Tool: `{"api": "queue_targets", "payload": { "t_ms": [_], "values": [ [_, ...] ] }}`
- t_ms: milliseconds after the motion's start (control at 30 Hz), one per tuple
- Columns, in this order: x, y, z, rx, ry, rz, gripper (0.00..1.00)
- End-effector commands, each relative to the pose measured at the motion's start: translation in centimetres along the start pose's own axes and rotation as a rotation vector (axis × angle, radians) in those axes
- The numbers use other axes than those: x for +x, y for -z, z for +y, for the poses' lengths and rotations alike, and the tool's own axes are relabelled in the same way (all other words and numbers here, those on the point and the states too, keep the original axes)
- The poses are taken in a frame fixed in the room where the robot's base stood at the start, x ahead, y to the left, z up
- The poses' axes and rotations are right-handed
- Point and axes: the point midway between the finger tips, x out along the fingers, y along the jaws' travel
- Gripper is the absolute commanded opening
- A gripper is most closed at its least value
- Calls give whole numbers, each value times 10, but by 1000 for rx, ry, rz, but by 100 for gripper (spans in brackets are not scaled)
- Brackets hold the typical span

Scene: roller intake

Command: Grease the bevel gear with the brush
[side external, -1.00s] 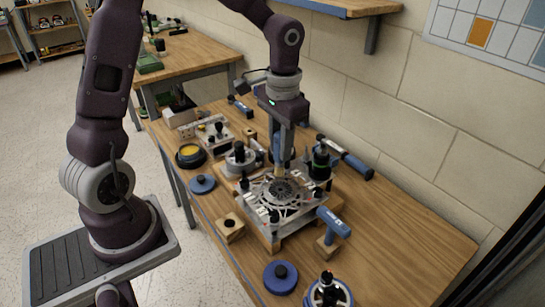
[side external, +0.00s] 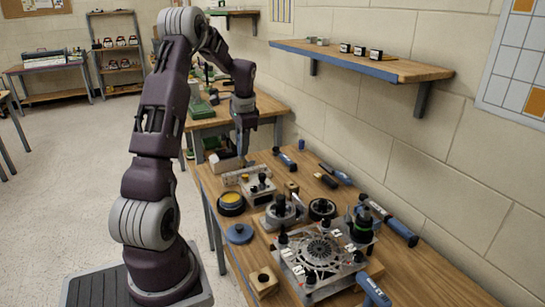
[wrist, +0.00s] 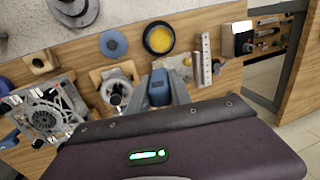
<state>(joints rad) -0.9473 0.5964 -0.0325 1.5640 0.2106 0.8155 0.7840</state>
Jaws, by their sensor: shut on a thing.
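My gripper (side external: 243,152) is raised over the far end of the workbench, shut on the blue-handled brush (wrist: 158,88). The brush's blue handle shows between the fingers in the wrist view; its bristles are hidden there and too small to make out in the side view. The bevel gear (side external: 321,251) is a dark toothed disc at the middle of a spoked metal plate near the front, well away from my gripper. It also shows at the left of the wrist view (wrist: 45,120). I cannot tell whether it carries grease.
A dark round tin of yellow grease (side external: 231,199) stands by the bench's left edge. A blue disc (side external: 239,233) lies in front of it. Dark-capped posts stand around the gear plate (side external: 345,268). Blue-handled tools lie along the wall side. A wall shelf (side external: 370,62) hangs above.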

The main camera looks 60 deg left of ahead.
Motion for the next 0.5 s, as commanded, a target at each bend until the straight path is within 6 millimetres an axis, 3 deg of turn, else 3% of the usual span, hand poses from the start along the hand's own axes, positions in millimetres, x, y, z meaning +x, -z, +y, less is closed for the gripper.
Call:
{"api": "queue_targets", "payload": {
  "t_ms": [267,500],
  "values": [
    [8,-37,-45,1,27,0,0],
    [58,-34,-30,8,49,0,0]
  ]
}}
